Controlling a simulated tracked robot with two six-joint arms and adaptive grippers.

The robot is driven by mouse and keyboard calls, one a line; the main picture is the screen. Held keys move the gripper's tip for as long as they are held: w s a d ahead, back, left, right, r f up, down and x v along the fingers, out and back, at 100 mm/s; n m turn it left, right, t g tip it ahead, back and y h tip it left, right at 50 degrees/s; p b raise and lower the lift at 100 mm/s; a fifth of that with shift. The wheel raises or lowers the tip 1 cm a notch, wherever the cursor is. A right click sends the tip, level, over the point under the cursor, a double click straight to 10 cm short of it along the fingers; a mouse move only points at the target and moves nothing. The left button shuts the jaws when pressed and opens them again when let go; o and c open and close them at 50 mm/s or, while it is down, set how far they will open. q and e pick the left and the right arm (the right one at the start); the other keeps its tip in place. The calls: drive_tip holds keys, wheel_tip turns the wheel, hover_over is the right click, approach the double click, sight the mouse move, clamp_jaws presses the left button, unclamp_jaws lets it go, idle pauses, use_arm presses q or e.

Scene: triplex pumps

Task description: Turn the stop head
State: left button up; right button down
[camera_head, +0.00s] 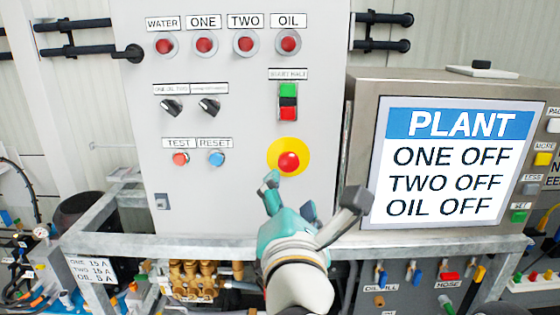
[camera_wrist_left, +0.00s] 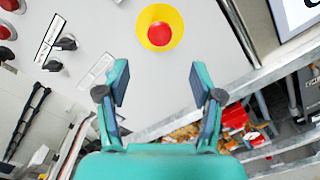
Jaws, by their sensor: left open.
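The stop head (camera_head: 289,162) is a red mushroom button on a yellow disc, low on the grey control panel. In the left wrist view the stop head (camera_wrist_left: 159,34) is ahead of the fingers, above the gap between them. My left gripper (camera_head: 312,196) is just below the stop head in the head view. Its fingers are spread wide and hold nothing; the left wrist view shows the same open left gripper (camera_wrist_left: 160,82). It does not touch the stop head in the wrist view. My right gripper is not in view.
A green and red start/halt switch (camera_head: 288,102) sits above the stop head. Test (camera_head: 181,158) and reset (camera_head: 216,158) buttons are to its left. A display (camera_head: 450,165) reading PLANT stands at right. A metal rail (camera_head: 200,244) runs below the panel.

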sight(288, 165)
use_arm(q)
drive_tip(key=w+p, duration=0.2)
drive_tip(key=w, duration=0.9)
drive_tip(key=shift+p, duration=0.3)
